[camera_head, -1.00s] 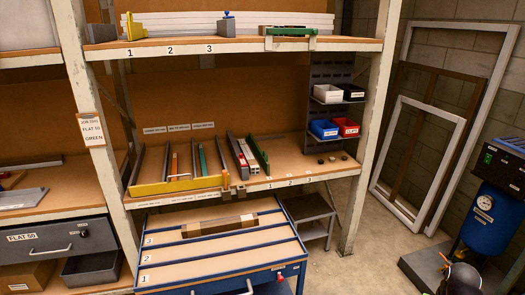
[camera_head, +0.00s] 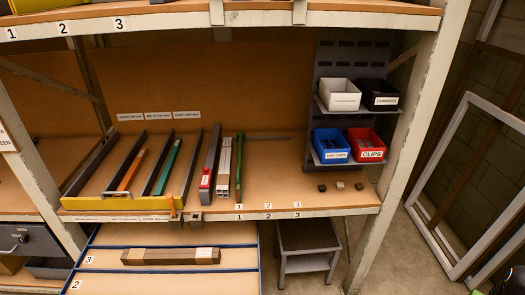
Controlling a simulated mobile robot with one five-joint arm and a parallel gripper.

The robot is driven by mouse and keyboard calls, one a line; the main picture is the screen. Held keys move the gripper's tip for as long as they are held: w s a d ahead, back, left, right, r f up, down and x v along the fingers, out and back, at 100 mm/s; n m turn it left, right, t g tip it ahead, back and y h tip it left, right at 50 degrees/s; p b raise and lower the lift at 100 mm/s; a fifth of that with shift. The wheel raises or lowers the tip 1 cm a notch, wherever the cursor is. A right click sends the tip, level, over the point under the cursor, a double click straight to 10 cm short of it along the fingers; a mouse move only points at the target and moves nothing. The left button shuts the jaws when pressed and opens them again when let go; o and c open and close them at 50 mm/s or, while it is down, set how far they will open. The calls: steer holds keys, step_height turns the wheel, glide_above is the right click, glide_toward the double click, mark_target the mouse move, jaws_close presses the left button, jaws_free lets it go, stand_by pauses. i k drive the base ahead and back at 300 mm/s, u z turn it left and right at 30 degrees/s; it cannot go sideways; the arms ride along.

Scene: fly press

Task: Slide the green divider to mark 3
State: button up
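The green divider (camera_head: 239,168) is a thin upright dark-green plate standing front to back on the middle shelf (camera_head: 330,199), seen nearly edge-on. Its front end is in line with mark 1 (camera_head: 239,217) on the shelf's front edge. Mark 2 (camera_head: 268,216) and mark 3 (camera_head: 297,215) are to its right, and the same numbers show on the shelf board just behind. A white profile bundle (camera_head: 223,168) stands close to its left. My gripper is not in view.
Shelf board right of the divider is mostly clear, with small dark blocks (camera_head: 340,186) farther right. Bins hang on a grey panel, including a blue bin (camera_head: 331,147) and a red bin (camera_head: 366,147). A yellow-fronted rack (camera_head: 115,204) stands left. The upper shelf edge (camera_head: 170,23) overhangs.

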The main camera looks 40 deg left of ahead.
mark_target(241, 136)
steer(key=u, duration=0.1)
steer(key=i, duration=0.3)
steer(key=z, duration=0.15)
steer(key=k, duration=0.1)
steer(key=u, duration=3.15)
steer(key=k, duration=0.1)
steer(key=z, duration=5.5)
steer(key=k, duration=1)
steer(key=z, duration=5.75)
